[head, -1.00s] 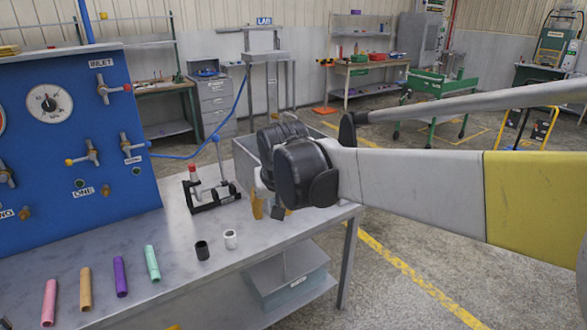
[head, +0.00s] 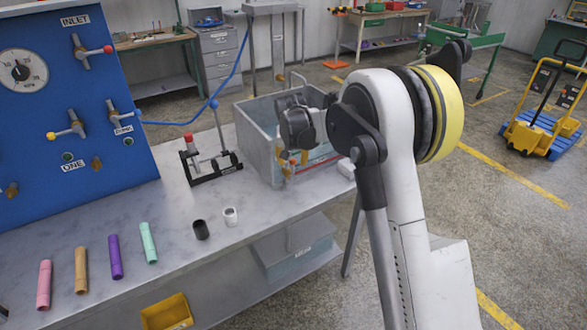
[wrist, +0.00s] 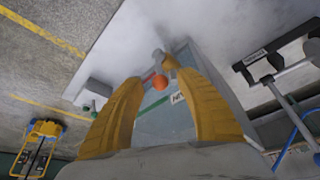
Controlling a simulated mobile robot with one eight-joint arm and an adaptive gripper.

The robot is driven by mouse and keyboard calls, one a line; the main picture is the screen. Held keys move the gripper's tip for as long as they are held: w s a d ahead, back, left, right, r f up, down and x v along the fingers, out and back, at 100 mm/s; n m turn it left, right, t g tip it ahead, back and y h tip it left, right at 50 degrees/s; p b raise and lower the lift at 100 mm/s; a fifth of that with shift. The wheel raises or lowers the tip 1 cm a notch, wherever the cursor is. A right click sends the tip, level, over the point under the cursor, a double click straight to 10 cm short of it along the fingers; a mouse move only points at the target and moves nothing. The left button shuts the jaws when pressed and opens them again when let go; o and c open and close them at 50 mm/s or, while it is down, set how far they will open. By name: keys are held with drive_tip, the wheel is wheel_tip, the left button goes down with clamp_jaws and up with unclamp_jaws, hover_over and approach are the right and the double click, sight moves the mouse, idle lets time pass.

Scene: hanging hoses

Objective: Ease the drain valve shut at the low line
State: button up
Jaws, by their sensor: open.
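A clear-walled tank (head: 262,104) stands at the right end of the bench, with a red line (head: 326,161) low on its front. The wrist view shows a red line and a green line (wrist: 168,106) on the tank. A small valve with an orange ball-ended handle (wrist: 160,82) shows at the tank wall; I cannot tell how far it is turned. My gripper (wrist: 157,76) is open, its yellow fingers on either side of the orange ball, contact unclear. In the head view my gripper (head: 291,167) is at the tank's front, partly hiding the valve. The water level is unclear.
A blue panel (head: 120,165) with a gauge and several valves stands at the left. Two short sleeves and several coloured tubes (head: 115,257) lie along the bench front. A bin (head: 295,262) sits below.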

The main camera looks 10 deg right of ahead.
sight(293, 169)
drive_tip(key=shift+b+x, duration=0.4)
drive_tip(key=shift+x, duration=1.5)
clamp_jaws()
